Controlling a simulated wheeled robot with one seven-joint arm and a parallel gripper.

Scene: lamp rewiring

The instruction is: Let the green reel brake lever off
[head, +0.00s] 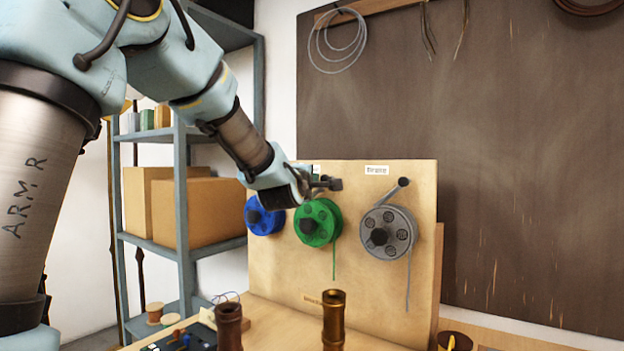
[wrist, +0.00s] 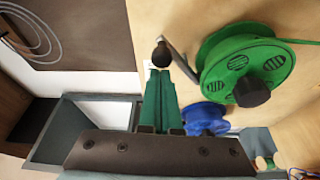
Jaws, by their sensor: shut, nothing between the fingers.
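The green reel (head: 318,222) hangs on the upright wooden board between a blue reel and a grey reel. It also shows in the wrist view (wrist: 248,66), with a dark hub. Its brake lever (wrist: 178,62) is a grey bar beside the reel's rim, ending in a black knob (wrist: 162,52). My gripper (wrist: 160,72) is shut and empty, its fingertips right at the knob; I cannot tell whether they touch it. In the head view my gripper (head: 318,184) is just above the green reel and partly hides the lever.
The blue reel (head: 264,216) is left of the green one and partly behind my wrist. The grey reel (head: 388,232) with its own lever (head: 398,188) is to the right. Brown and brass tubes (head: 333,318) stand on the bench in front. A shelf (head: 185,200) with boxes is at left.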

